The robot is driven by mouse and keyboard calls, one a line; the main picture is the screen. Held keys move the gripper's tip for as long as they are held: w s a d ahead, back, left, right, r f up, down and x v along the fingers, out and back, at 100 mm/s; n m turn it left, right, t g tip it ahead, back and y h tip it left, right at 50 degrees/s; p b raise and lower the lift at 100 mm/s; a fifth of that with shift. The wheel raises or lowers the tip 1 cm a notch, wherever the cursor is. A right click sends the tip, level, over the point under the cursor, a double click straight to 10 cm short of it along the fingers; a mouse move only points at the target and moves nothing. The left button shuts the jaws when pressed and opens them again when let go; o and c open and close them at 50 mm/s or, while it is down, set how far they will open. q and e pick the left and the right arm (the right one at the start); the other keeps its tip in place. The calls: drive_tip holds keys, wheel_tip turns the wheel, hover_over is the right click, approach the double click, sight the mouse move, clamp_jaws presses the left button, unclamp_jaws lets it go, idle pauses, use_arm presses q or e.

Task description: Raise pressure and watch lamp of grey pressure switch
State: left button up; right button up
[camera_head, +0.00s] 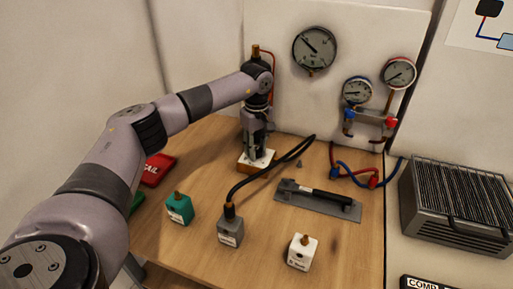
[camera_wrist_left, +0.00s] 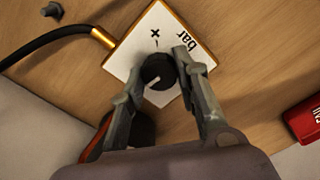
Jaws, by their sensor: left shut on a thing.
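My left gripper (camera_head: 257,152) reaches down over a white-topped block (camera_head: 246,165) marked "bar" with plus and minus. In the left wrist view, its fingers (camera_wrist_left: 168,75) are shut on the block's black knob (camera_wrist_left: 157,71), which has a light pointer line. My right gripper is not in view.
A green switch (camera_head: 179,208) and a white switch (camera_head: 301,252) flank the grey one. A grey plate with a black-handled tool (camera_head: 318,200) lies to the right. A red FAIL tray (camera_head: 157,169) is at left. Two smaller gauges (camera_head: 357,90) (camera_head: 399,73) carry red and blue hoses.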

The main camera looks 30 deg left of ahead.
use_arm(q)
drive_tip(key=m, duration=0.4)
drive_tip(key=shift+m, duration=0.3)
drive_tip(key=shift+r+m+b, duration=0.1)
drive_tip(key=shift+m+b, duration=0.2)
drive_tip(key=shift+m, duration=2)
drive_tip(key=shift+w, duration=0.1)
drive_tip(key=o, duration=1.2)
drive_tip(key=shift+c, duration=0.2)
wheel_tip(320, 180, up, 12)
